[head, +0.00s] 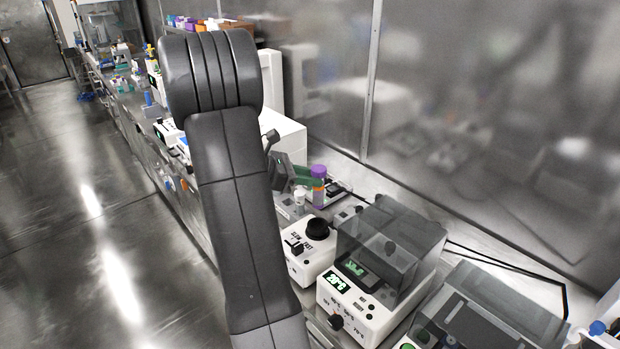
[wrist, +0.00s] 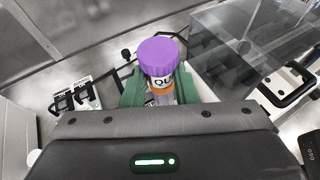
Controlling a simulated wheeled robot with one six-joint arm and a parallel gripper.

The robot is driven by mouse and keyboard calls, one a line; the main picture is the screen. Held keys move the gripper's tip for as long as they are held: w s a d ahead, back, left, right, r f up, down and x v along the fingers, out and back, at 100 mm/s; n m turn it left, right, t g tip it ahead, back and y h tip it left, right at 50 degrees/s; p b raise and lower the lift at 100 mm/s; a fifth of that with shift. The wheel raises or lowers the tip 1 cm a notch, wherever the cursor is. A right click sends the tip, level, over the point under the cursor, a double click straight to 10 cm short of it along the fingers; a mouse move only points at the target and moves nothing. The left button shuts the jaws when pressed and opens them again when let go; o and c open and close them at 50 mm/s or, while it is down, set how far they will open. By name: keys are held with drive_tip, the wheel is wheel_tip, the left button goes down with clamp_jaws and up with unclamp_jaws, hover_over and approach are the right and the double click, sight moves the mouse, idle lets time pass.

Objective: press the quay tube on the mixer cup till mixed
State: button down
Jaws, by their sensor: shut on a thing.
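The quay tube (head: 318,185) has a purple cap and an orange band. My gripper (head: 308,178), with green fingers, is shut on it and holds it roughly upright. In the wrist view the purple cap and a label with "QU" show on the tube (wrist: 160,60) between the green fingers of my gripper (wrist: 160,92). The mixer is a white box (head: 308,262) marked SLOW and FAST, with a black mixer cup (head: 318,229) on top. In the head view the tube is beyond the cup and apart from it. The tube's lower end is hidden in the wrist view.
A heater block with a clear grey lid (head: 390,240) and a green display stands right of the mixer. Another lidded machine (head: 490,310) is at the lower right. A small white-capped tube (head: 299,197) stands behind the mixer. A metal wall backs the bench.

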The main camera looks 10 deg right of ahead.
drive_tip(key=shift+f+b, duration=1.75)
drive_tip(key=shift+f, duration=1.25)
drive_tip(key=shift+f+b, duration=0.6)
drive_tip(key=shift+f, duration=0.7)
idle(1.4)
drive_tip(key=shift+r, duration=0.2)
idle(1.2)
wheel_tip(320, 180, up, 7)
drive_tip(key=p, duration=0.5)
drive_tip(key=shift+p, duration=0.35)
